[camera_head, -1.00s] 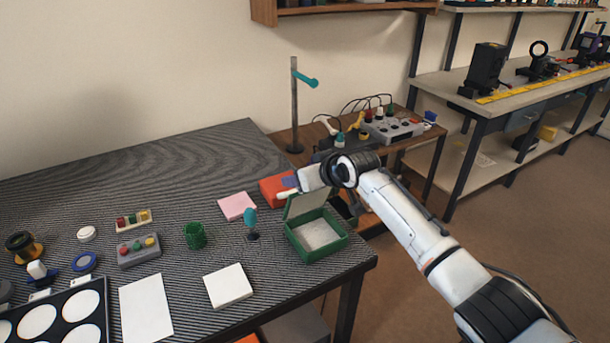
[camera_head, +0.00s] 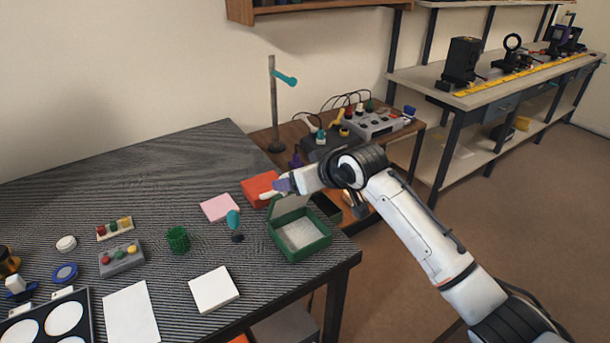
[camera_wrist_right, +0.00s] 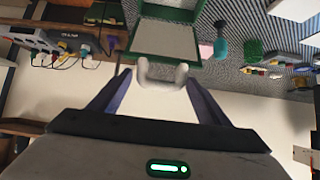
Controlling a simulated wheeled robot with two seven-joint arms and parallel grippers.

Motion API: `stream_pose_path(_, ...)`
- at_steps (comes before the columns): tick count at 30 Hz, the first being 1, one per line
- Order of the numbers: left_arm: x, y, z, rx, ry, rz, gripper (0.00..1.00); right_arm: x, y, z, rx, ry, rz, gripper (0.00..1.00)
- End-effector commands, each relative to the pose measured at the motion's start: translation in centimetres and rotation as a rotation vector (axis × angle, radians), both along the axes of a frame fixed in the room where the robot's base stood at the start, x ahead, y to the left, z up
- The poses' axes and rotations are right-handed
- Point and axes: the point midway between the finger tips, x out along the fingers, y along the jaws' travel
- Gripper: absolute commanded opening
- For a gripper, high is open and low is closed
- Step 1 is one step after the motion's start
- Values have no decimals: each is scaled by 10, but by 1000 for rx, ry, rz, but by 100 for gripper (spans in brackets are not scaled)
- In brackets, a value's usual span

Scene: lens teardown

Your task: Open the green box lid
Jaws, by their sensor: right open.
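The green box (camera_head: 322,240) sits near the right front corner of the striped table, its pale inside showing. Its lid (camera_head: 289,207) stands raised along the back edge, tilted up. My right gripper (camera_head: 272,190) is just behind and above the lid, its fingers partly hidden and small in the head view. In the right wrist view, the open fingers (camera_wrist_right: 160,92) are spread apart, and the lid's grey panel with green edges (camera_wrist_right: 165,40) lies just beyond them. A pale curved piece lies between the fingers; I cannot tell what it is. My left gripper is not in view.
A red box (camera_head: 258,188) is close to the gripper. A teal-topped stand (camera_head: 234,221), green cup (camera_head: 178,240), pink pad (camera_head: 220,207) and white pad (camera_head: 213,289) lie left of the box. A side table with equipment (camera_head: 372,123) stands behind.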

Motion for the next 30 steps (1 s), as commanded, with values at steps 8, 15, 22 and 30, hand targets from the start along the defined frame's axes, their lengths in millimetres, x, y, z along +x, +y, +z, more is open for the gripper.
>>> stream_pose_path(8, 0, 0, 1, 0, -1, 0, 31, -19, -11, 14, -2, 3, 0, 70)
stream_pose_path(15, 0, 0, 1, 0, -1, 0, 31, -22, -12, 16, -2, 3, 0, 70)
stream_pose_path(22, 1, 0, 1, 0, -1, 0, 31, -26, -12, 10, -2, 12, 1, 48)
stream_pose_path(30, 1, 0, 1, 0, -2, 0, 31, -115, -29, -75, -7, 143, -23, 3)
